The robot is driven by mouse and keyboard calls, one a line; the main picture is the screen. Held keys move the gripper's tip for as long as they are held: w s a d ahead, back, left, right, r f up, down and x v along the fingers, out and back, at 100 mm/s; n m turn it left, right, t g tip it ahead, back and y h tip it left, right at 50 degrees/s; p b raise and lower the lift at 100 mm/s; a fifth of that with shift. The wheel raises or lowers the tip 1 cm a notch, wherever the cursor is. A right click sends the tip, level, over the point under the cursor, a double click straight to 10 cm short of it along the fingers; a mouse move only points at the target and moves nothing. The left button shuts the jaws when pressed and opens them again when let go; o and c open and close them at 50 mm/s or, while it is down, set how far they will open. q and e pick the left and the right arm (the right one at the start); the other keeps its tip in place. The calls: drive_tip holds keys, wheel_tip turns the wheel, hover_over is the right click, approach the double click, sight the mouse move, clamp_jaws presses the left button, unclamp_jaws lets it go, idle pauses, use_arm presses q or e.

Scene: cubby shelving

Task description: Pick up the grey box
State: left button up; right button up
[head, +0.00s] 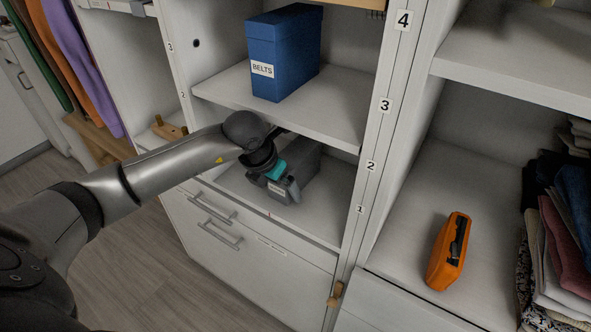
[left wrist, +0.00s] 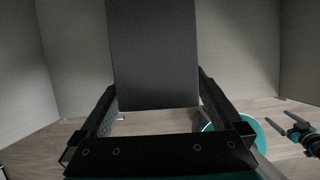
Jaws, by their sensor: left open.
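The grey box (head: 304,170) stands in the cubby below the shelf with the blue box, partly hidden behind my left gripper in the head view. My left gripper (head: 272,172), with a teal band, is at the near end of the box. In the left wrist view the dark grey box (left wrist: 152,50) fills the space in front of my open jaws (left wrist: 157,90), with one finger along each side. I cannot tell whether the fingers touch it. A dark and teal two-pronged part at the right edge of that view may be my right gripper (left wrist: 300,131).
A blue box (head: 284,55) labelled BELTS stands on the shelf (head: 300,112) just above my left gripper. White cubby walls (head: 372,140) flank the space. Drawers (head: 245,240) lie below. An orange case (head: 449,250) and folded clothes (head: 565,230) are in the right compartment.

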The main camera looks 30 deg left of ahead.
use_arm(q)
drive_tip(key=shift+w+f, duration=0.25)
drive_tip(key=shift+f, duration=0.25)
drive_tip(key=c, duration=1.5)
drive_tip(key=shift+c, duration=0.3)
drive_tip(key=shift+r, duration=0.1)
